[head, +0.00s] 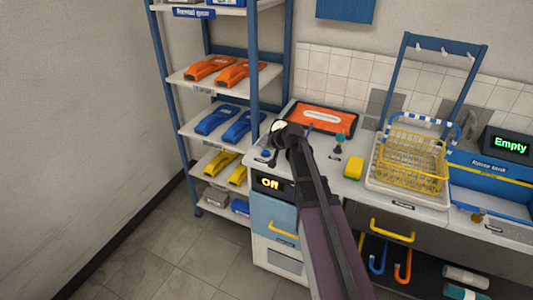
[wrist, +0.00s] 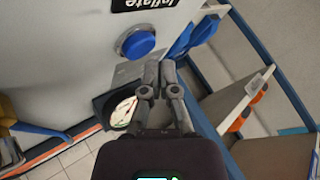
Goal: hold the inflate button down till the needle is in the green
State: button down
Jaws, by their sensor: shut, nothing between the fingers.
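The blue round inflate button (wrist: 138,42) sits on a grey ring below an "Inflate" label (wrist: 155,4) in the wrist view. In the head view the blue button (head: 265,155) is on the counter's left end. My gripper (wrist: 160,72) is shut and empty, its fingertips apart from the button, below and right of it in the wrist view. A round white-faced gauge (wrist: 122,110) shows partly behind my fingers. In the head view my gripper (head: 283,135) covers part of the gauge (head: 278,125). I cannot read the needle or see a green zone.
An "Off" display (head: 270,183) is on the bench front. A shelf rack (head: 254,60) with orange, blue and yellow items stands close on the left. A yellow sponge (head: 353,168), a green-topped knob (head: 340,138) and a yellow wire basket (head: 410,160) are to the right.

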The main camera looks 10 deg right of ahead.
aim_at(266, 153)
jog(key=shift+f+b, duration=0.8)
jog(key=shift+f, duration=0.05)
dwell(1.1)
jog(key=shift+r, duration=0.2)
dwell(2.3)
jog(key=shift+r+p, duration=0.75)
jog(key=shift+p, duration=0.2)
jog(key=shift+r+p, duration=2.5)
jog(key=shift+p, duration=0.05)
jog(key=s+f+n+g+h, duration=0.1)
jog(key=s+g, duration=0.3)
jog(key=s, duration=1)
jog(key=s+f+n+g+h+p, duration=0.1)
jog(key=s+f+n+g+h, duration=0.1)
jog(key=s, duration=1.2)
jog(key=shift+s+f+g+h, duration=0.25)
jog(key=shift+f+g+h, duration=0.5)
jog(key=shift+g, duration=0.25)
jog(key=shift+d, duration=0.1)
